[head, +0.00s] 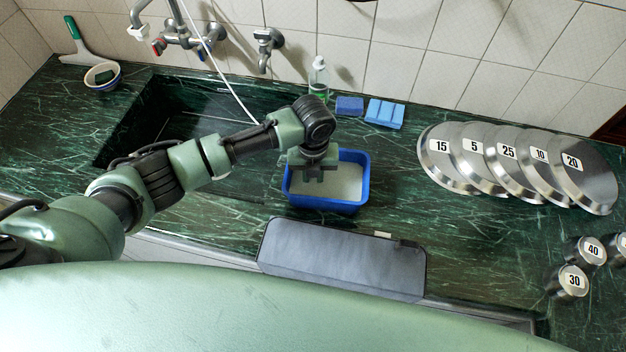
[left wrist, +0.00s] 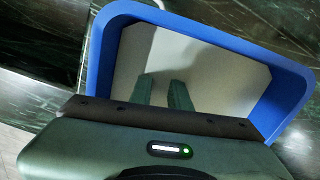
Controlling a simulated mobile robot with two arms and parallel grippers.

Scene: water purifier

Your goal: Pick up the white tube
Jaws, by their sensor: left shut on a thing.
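The white tube (head: 228,82) is thin. It runs down from the top edge past the taps and passes out of sight behind my left arm, so its lower end is hidden. My left gripper (head: 317,175) is over the blue tub (head: 287,190), fingers pointing into it. In the left wrist view the fingertips (left wrist: 162,88) stand a small gap apart against the tub's pale inside. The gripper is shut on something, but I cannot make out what. A small white piece (left wrist: 159,3) shows beyond the tub's far rim. My right gripper is not in view.
The dark sink (head: 140,125) lies left of the tub. A bottle (head: 318,78) and blue sponges (head: 384,113) stand behind. Numbered metal discs (head: 440,165) and metal cylinders (head: 568,283) are at right. A grey mat-like piece (head: 340,258) lies in front.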

